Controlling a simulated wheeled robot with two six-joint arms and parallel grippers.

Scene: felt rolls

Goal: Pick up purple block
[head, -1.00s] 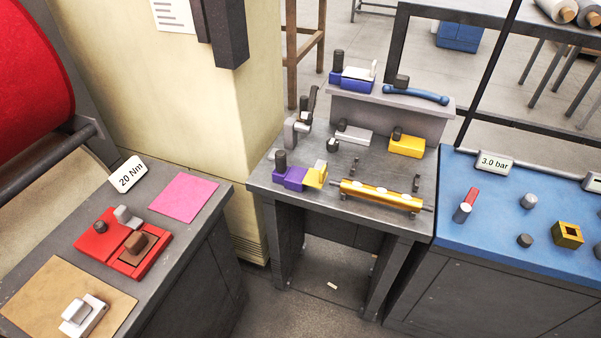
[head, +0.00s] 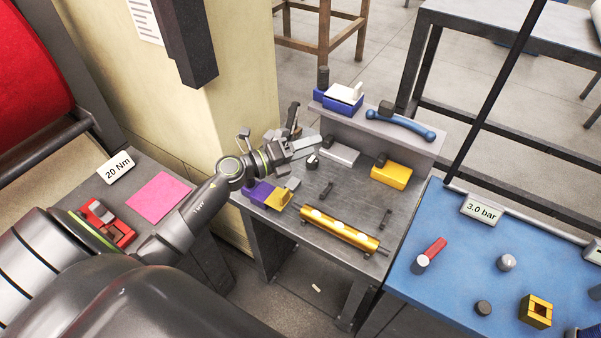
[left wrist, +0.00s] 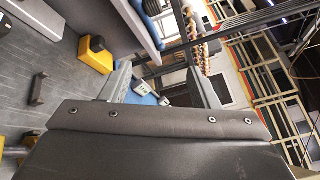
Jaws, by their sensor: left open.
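The purple block (head: 259,193) sits at the left front of the grey workbench, against a yellow piece with a grey part on it. My left arm reaches in from the left, and part of the block's surroundings lies close under it. My left gripper (head: 303,146) is open and empty, above the bench, up and right of the purple block in the head view. Its two fingers (left wrist: 160,88) stand apart in the left wrist view, with no block between them. The purple block does not show there. My right gripper is not in view.
On the bench are a gold cylinder (head: 340,228), a yellow block with a dark knob (head: 391,175) and a pale grey block (head: 340,153). A raised shelf (head: 410,141) holds a blue-handled tool (head: 400,125) and a blue box (head: 342,103). A blue table (head: 440,290) stands right.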

